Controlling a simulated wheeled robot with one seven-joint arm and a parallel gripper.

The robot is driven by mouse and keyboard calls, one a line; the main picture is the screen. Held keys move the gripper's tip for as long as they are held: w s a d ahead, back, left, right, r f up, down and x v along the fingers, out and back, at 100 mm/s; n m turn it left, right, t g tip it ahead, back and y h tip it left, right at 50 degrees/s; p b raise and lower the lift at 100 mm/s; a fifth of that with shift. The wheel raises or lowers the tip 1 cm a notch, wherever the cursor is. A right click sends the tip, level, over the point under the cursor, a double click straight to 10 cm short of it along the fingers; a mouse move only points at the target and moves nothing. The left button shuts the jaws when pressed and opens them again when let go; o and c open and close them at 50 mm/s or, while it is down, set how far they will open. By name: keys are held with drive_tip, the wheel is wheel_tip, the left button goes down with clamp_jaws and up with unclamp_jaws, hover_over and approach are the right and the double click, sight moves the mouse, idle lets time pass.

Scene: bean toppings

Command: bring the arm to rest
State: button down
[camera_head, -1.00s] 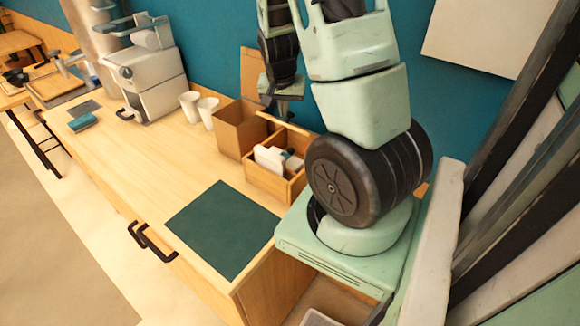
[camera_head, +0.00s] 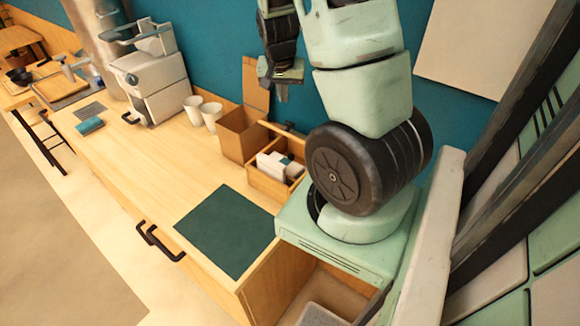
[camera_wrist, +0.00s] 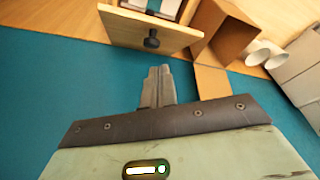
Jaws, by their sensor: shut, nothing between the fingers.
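My gripper (camera_wrist: 158,86) shows in the wrist view with its two fingers together and nothing between them. In the head view my gripper (camera_head: 282,92) hangs pointing down, in front of the teal wall and above the back of the counter. It is over the area of the open cardboard box (camera_head: 240,134) and the wooden caddy (camera_head: 266,183), apart from both as far as I can see. In the wrist view the caddy (camera_wrist: 150,37) and the box (camera_wrist: 222,32) are beyond the fingertips.
The wooden counter (camera_head: 150,160) has a dark green mat (camera_head: 226,230) near its front edge. White cups (camera_head: 211,115) stand left of the box. A white coffee machine (camera_head: 152,82) stands farther left, with a small blue item (camera_head: 90,126) nearby. The middle of the counter is clear.

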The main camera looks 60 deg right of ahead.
drive_tip(key=shift+r+p, duration=0.3)
drive_tip(key=shift+r, duration=0.4)
drive_tip(key=shift+a, duration=0.1)
drive_tip(key=w+a+f+n+y+b, duration=0.2)
drive_tip(key=a+n+b, duration=0.25)
drive_tip(key=a, duration=0.85)
drive_tip(key=w+a+f+n+y+b, duration=0.1)
drive_tip(key=w+a+f+n+b, duration=0.25)
drive_tip(key=a, duration=1.05)
drive_tip(key=s+a+f+n+g+b, duration=0.1)
drive_tip(key=s+a+f+n+b, duration=0.1)
drive_tip(key=s+a+n+b, duration=0.6)
drive_tip(key=s+a+n, duration=0.5)
drive_tip(key=s+a, duration=0.5)
drive_tip(key=a, duration=0.1)
drive_tip(key=shift+f+y, duration=0.4)
